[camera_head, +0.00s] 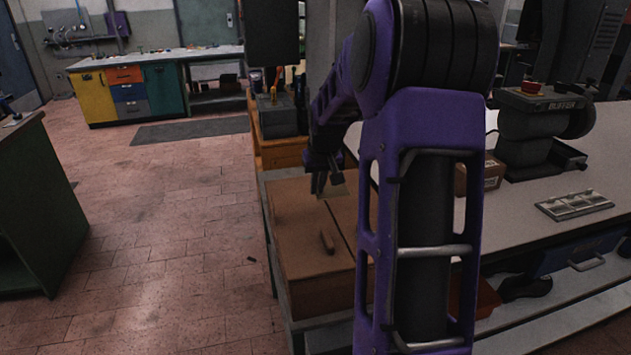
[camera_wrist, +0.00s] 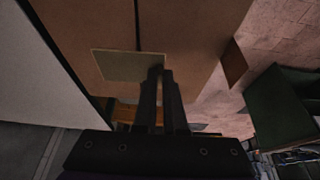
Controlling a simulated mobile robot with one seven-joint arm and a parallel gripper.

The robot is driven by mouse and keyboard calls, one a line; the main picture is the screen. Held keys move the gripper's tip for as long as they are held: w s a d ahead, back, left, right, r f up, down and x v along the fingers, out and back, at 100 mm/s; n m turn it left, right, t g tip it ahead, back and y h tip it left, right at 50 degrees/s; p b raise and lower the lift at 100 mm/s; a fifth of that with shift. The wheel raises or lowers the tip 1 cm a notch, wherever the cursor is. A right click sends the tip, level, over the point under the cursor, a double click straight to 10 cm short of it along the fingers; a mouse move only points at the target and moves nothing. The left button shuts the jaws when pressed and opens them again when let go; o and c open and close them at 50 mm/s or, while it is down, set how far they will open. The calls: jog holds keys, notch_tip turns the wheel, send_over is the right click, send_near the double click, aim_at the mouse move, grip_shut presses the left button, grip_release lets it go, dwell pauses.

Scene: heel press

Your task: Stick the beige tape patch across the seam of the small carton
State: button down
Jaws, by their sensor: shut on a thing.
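The brown carton (camera_head: 300,215) stands at the near end of the bench, with a dark seam running along its top. In the wrist view the carton (camera_wrist: 85,25) fills the upper part, and the seam runs down to the patch. My gripper (camera_head: 321,188) is over the far part of the carton top. In the wrist view my gripper (camera_wrist: 161,72) is shut on the right edge of the flat beige tape patch (camera_wrist: 122,66). The patch spans the seam line there. I cannot tell whether it touches the carton. The patch (camera_head: 337,191) is partly hidden in the head view.
A small brown piece (camera_head: 327,241) sticks up from the carton top. A smaller labelled box (camera_head: 492,173), a buffer machine (camera_head: 535,125) and a metal tray (camera_head: 574,205) are on the bench at right. Open floor (camera_head: 170,230) lies to the left.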

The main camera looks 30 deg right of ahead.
aim_at(318, 198)
jog(key=shift+f+b, duration=1.25)
jog(key=shift+f, duration=1.45)
jog(key=shift+s+f+b, duration=0.2)
jog(key=shift+f+b, duration=0.2)
jog(key=shift+f, duration=0.2)
jog(key=c, duration=0.9)
grip_release()
jog(key=shift+o, duration=0.2)
jog(key=o, duration=0.4)
jog(key=shift+r, duration=0.15)
